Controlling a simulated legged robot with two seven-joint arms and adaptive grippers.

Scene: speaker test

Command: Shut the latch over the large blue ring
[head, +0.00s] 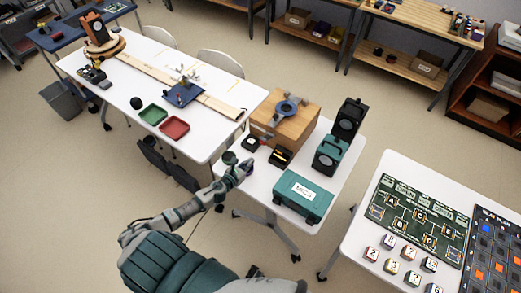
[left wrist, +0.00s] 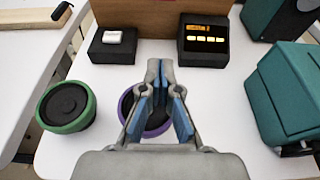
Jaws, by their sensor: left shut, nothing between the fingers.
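The large blue ring (head: 286,107) lies on top of a wooden box (head: 268,127) in the head view. Grey metal parts sit at the ring; which of them is the latch, and its position, is too small to tell. In the left wrist view only the front face of the wooden box (left wrist: 136,20) shows, and the ring is out of frame. My left gripper (head: 241,170) is shut and empty, in front of the box and nearer to me. In the left wrist view its fingertips (left wrist: 160,68) meet, partly covering a purple-rimmed black speaker (left wrist: 128,103). My right gripper is in neither view.
A green-rimmed speaker (left wrist: 66,107) stands left of my left gripper. A black box with a white button (left wrist: 115,40) and a black device with an orange display (left wrist: 204,36) stand before the wooden box. A teal case (head: 303,196) is at the right.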

